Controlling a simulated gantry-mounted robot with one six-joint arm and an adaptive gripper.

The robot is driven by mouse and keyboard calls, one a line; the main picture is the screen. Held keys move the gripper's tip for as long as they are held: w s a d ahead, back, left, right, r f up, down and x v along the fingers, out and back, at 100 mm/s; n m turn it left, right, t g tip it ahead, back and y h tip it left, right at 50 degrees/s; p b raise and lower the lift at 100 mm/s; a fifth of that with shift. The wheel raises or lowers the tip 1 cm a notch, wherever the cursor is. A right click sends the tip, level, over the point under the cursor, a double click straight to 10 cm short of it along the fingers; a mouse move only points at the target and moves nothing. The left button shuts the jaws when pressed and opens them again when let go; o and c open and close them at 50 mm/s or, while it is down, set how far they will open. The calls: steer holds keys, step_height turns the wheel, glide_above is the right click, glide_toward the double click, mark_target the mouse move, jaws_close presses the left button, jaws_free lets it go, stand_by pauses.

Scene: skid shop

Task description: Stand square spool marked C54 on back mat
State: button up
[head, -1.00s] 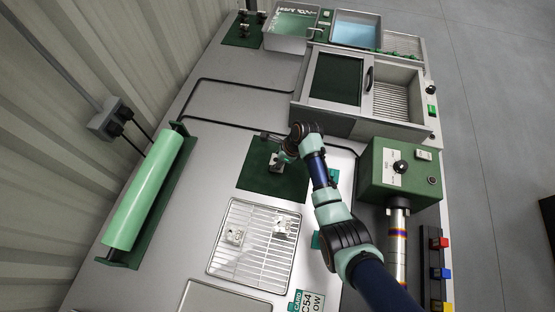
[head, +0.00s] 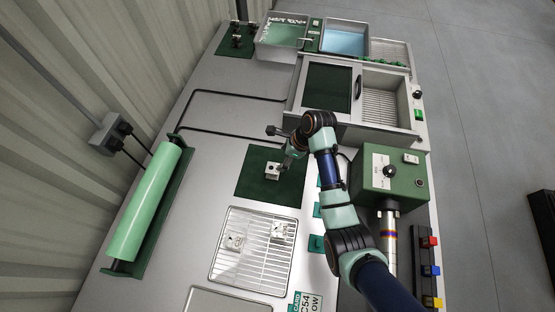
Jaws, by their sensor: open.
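A small whitish square spool (head: 272,171) sits on the dark green mat (head: 256,188) in the middle of the bench. Its marking is too small to read. My gripper (head: 286,165) is open, close to the spool's right side; I cannot tell whether it touches. Two more whitish spools, a left one (head: 235,242) and a right one (head: 279,232), stand on the wire rack (head: 250,262) in front of the mat.
A green roller (head: 146,202) lies along the left side. A steel cabinet (head: 332,86) stands behind the mat, and a green machine box (head: 385,180) to the right. Another green mat (head: 233,48) with dark fittings is at the far left. Bare bench lies left of the middle mat.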

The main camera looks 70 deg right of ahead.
steer(key=shift+s+r, duration=0.25)
steer(key=shift+r, duration=0.4)
steer(key=w+a+r+n+t+h, duration=0.1)
steer(key=w+a+r+n, duration=0.35)
steer(key=a+n, duration=0.3)
steer(key=w+a+r+n+t, duration=0.1)
steer(key=w+a+r+n, duration=0.2)
steer(key=w+a+n, duration=0.4)
steer(key=w+a+r+n+t+h, duration=0.15)
steer(key=w+a+r+n, duration=0.3)
steer(key=a, duration=0.45)
steer(key=s+a+r+n+t+y, duration=0.1)
steer(key=s+a+r+n+t, duration=0.1)
steer(key=a+r+n, duration=0.4)
steer(key=s+a+r+n+t+y, duration=0.1)
steer(key=a+r+n+t, duration=0.2)
steer(key=a+n, duration=0.6)
steer(key=a+r, duration=0.2)
steer(key=a, duration=0.1)
steer(key=shift+s+a+r, duration=0.25)
steer(key=shift+s+r, duration=0.1)
steer(key=shift+s, duration=0.05)
